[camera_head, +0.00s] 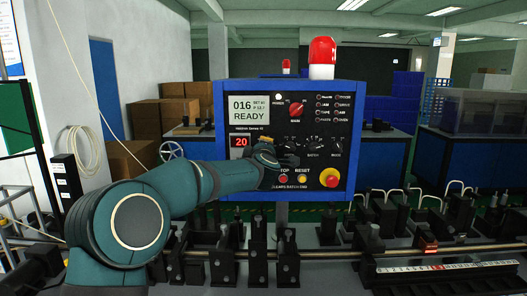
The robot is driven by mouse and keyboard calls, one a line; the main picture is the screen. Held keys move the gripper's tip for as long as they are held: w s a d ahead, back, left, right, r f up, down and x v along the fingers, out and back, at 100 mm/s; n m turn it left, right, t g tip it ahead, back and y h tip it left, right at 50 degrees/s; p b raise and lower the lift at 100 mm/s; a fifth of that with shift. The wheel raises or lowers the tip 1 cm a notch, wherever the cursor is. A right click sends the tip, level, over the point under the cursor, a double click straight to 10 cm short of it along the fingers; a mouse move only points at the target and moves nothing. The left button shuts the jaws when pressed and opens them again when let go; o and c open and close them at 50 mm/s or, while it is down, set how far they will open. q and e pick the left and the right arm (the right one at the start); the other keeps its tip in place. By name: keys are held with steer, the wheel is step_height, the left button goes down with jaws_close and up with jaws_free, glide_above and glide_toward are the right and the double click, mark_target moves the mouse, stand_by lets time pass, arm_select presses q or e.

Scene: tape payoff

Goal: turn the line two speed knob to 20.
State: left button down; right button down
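The blue-framed control panel (222,110) with a black face stands at the centre. Its pale screen (249,109) reads "016" and "READY". A small red display (241,142) shows "20". My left arm comes in from the left, and my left gripper (275,157) is at the panel's lower middle, right of the red display. The gripper covers that part of the panel, so any speed knob there is hidden. Whether its fingers are open or shut on something is too small to tell. My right gripper is not in view.
A red knob (296,109), several small black knobs and a red-and-yellow stop button (330,177) are on the panel. A red beacon (322,57) stands on top. Black clamps and a metal rod (350,254) fill the front. Cardboard boxes (158,117) stand behind.

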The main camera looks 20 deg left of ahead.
arm_select(q)
steer(key=shift+r, duration=0.1)
stand_by(0.3)
steer(key=c, duration=1)
jaws_free()
steer(key=shift+s, duration=0.1)
steer(key=v, duration=1.1)
steer(key=shift+s+d, duration=0.15)
steer(key=shift+s, duration=0.2)
